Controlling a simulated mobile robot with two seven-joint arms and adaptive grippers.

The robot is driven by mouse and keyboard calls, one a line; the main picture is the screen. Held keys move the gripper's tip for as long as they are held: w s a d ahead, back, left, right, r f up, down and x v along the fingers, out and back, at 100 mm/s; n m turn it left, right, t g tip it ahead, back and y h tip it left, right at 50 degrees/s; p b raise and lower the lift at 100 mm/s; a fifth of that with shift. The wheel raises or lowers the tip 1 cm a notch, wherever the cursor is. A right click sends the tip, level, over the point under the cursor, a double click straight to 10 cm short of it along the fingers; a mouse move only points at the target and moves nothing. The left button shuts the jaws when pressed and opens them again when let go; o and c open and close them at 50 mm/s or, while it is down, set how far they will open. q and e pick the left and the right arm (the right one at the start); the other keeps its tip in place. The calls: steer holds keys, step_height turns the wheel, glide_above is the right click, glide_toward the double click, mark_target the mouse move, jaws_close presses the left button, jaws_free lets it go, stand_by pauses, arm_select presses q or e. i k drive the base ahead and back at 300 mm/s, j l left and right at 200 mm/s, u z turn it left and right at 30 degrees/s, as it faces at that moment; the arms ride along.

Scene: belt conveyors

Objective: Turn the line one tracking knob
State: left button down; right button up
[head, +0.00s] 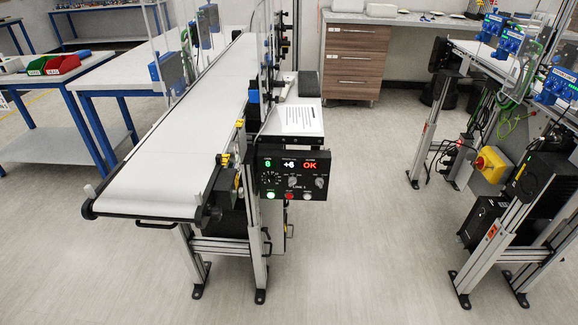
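A black control panel (295,195) is mounted at the near right side of the left belt conveyor (175,145). It has a green display reading 8, a white display reading +6 and a red display reading OK. A dial (268,178) sits under the green display, a small middle knob (292,181) under the white one, and another knob (320,182) under the red one. A lit green button (270,195) and a red button (289,196) are along the bottom. The small lettering is too small to read surely. Neither gripper is in view.
The belt is bare. A printed sheet (300,120) lies on a shelf behind the panel. A second conveyor frame with a yellow-and-red switch box (490,163) stands at the right. Open floor (365,240) lies between the conveyors. A wooden drawer cabinet (354,62) stands at the back.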

mark_target(216, 213)
steer(key=l+u, duration=0.1)
steer(key=u, duration=0.35)
steer(key=i+l+u, duration=0.1)
steer(key=u, duration=0.4)
steer(key=l+u, duration=0.1)
steer(key=u, duration=0.35)
steer(key=l+u, duration=0.35)
steer(key=k+l+u, duration=0.1)
steer(key=l+u, duration=0.25)
steer(key=l, duration=0.25)
steer(key=l+u, duration=0.1)
steer(key=l, duration=0.2)
steer(key=k+l+u, duration=0.1)
steer(key=l, duration=0.25)
steer(key=k+l, duration=0.15)
steer(key=l, duration=0.15)
steer(key=u, duration=0.05)
